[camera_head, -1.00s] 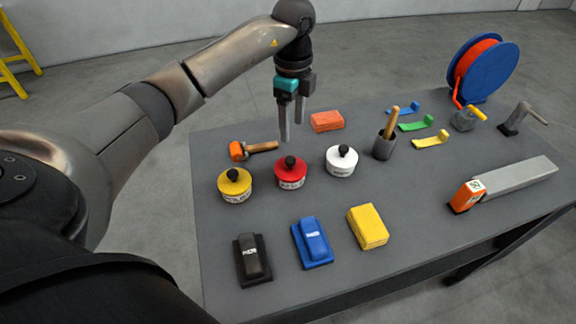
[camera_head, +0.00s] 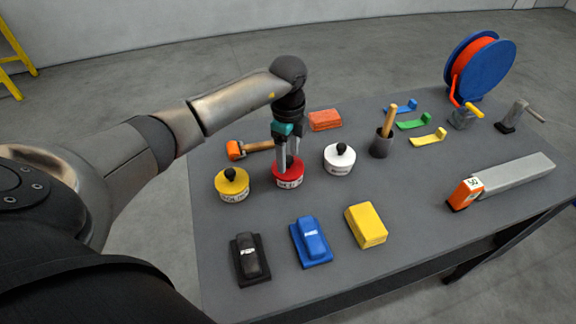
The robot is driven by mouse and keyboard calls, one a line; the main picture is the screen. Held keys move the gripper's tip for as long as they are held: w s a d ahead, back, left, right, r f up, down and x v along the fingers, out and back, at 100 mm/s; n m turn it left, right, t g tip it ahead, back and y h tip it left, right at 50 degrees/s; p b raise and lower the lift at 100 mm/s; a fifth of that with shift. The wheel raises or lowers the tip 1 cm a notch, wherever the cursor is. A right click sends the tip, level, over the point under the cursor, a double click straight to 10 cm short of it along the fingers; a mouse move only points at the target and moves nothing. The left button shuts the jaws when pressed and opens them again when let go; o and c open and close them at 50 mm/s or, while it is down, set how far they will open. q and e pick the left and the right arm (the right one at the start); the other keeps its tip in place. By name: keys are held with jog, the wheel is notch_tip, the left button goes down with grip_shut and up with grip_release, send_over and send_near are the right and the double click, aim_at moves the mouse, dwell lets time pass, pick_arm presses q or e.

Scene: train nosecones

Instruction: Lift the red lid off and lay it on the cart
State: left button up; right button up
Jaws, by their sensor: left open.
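The red lid (camera_head: 289,178) with a dark knob sits on a round tin in the middle of the grey cart top (camera_head: 270,215). My left gripper (camera_head: 288,168) is directly over it, pointing down. Its fingers are open, one on each side of the black knob, and partly hide the knob and lid. Whether the fingertips touch the lid cannot be told. My right gripper does not show.
A yellow-lidded tin (camera_head: 232,186) stands close on the left and a white-lidded tin (camera_head: 339,160) on the right. An orange mallet (camera_head: 248,149) lies behind. Black (camera_head: 250,257) and blue (camera_head: 311,243) blocks and a yellow block (camera_head: 366,226) stand in front.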

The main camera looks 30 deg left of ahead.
pick_arm(q)
jog(key=shift+c, duration=0.4)
grip_shut()
jog(key=shift+r, duration=0.1)
